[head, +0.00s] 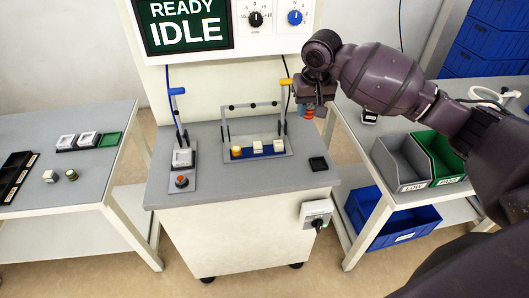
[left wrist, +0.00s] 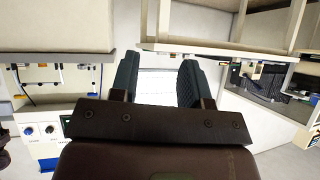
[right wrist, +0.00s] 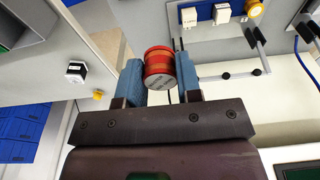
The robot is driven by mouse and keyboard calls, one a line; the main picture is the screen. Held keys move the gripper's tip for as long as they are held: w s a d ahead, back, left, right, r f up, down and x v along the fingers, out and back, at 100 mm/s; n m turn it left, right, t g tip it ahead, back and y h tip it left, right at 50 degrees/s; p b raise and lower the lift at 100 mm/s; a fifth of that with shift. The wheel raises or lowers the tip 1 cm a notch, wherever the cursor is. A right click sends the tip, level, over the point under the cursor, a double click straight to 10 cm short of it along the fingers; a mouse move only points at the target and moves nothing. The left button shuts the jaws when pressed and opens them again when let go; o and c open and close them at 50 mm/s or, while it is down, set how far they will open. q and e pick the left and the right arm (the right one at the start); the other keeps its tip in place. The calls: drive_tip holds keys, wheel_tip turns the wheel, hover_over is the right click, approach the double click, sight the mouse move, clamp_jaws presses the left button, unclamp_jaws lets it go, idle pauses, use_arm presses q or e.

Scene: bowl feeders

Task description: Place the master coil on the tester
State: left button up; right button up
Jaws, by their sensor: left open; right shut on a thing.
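The master coil is a red cylinder with a copper band and a grey marked end (right wrist: 160,68). My right gripper (right wrist: 160,80) is shut on it, with one blue finger at each side. In the head view the coil (head: 308,111) hangs below my right gripper (head: 307,102), above the gap at the tester's right edge. The tester (head: 240,190) is a grey-topped cabinet whose screen (head: 184,24) reads READY IDLE. My left gripper (left wrist: 158,82) is open and empty, outside the head view.
A blue strip with pale blocks and a yellow knob (head: 236,152) lies under a frame on the tester. The left table holds trays and two small parts (head: 71,175). The right table carries grey (head: 400,165) and green bins (head: 440,160).

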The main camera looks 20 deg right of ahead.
drive_tip(key=b, duration=0.3)
hover_over(300, 166)
drive_tip(key=f, duration=1.4)
drive_tip(key=shift+s, duration=0.25)
wheel_tip(300, 166, down, 6)
drive_tip(key=shift+f+b, duration=0.1)
drive_tip(key=shift+b, duration=0.6)
use_arm(q)
drive_tip(key=f, duration=0.1)
drive_tip(key=w+f, duration=0.1)
drive_tip(key=shift+w+d+f, duration=0.1)
drive_tip(key=shift+d+f, duration=0.2)
drive_tip(key=shift+f, duration=0.05)
use_arm(e)
drive_tip(key=o, duration=0.7)
drive_tip(key=shift+f, duration=0.1)
drive_tip(key=shift+c, duration=0.2)
use_arm(q)
drive_tip(key=shift+s+f, duration=0.1)
drive_tip(key=shift+s, duration=0.1)
use_arm(e)
drive_tip(key=shift+o, duration=0.2)
